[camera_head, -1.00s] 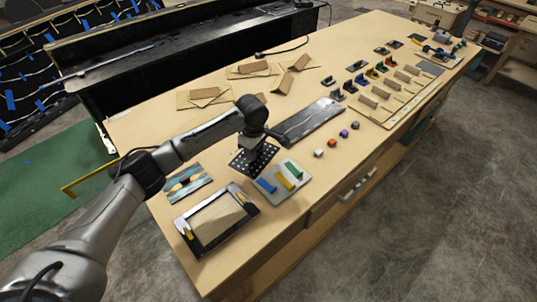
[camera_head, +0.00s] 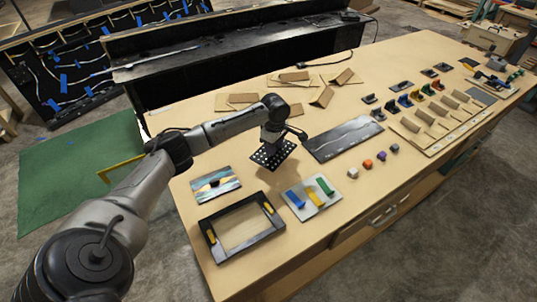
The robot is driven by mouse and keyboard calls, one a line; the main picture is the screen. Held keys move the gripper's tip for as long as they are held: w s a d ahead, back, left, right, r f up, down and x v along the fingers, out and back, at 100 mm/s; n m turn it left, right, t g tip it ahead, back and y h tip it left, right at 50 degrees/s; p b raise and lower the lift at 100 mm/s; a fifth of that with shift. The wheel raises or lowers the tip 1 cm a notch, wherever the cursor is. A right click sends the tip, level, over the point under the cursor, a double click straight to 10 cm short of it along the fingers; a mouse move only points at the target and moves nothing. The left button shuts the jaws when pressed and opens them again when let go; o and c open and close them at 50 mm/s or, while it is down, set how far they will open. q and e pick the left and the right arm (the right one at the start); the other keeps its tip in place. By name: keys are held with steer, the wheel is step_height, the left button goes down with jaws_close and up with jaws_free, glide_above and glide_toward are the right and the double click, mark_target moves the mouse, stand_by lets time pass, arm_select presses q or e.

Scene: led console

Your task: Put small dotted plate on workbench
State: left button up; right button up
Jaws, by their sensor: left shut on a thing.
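The small dotted plate (camera_head: 263,160), black with white dots, is in the middle of the head view. My left gripper (camera_head: 271,143) is shut on it from above. The plate looks roughly level, over or on the workbench (camera_head: 350,215); I cannot tell whether it touches the wood. The gripper hides part of its far side. The plate lies between a blue-and-tan picture plate (camera_head: 216,184) on its left and a long dark metal plate (camera_head: 343,139) on its right. My right gripper is not in view.
A light tray (camera_head: 314,205) with blue, yellow and green pieces and a black frame (camera_head: 241,229) stand nearer the front. Several small cubes lie to the right, including an orange one (camera_head: 367,164). Cardboard pieces (camera_head: 295,77) lie behind. Bare wood surrounds the dotted plate.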

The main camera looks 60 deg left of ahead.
arm_select(q)
steer(key=shift+s+a+f, duration=0.25)
steer(key=shift+a+f, duration=0.15)
steer(key=shift+a, duration=0.2)
steer(key=shift+s+a+f, duration=0.2)
steer(key=shift+a+f, duration=0.2)
steer(key=shift+a, duration=0.15)
steer(key=shift+f+b, duration=0.3)
steer(key=shift+f, duration=1.7)
steer(key=o, duration=0.9)
steer(key=shift+f, duration=0.1)
steer(key=shift+o, duration=0.2)
step_height(320, 180, up, 12)
steer(key=shift+r+p, duration=0.15)
steer(key=shift+p, duration=0.45)
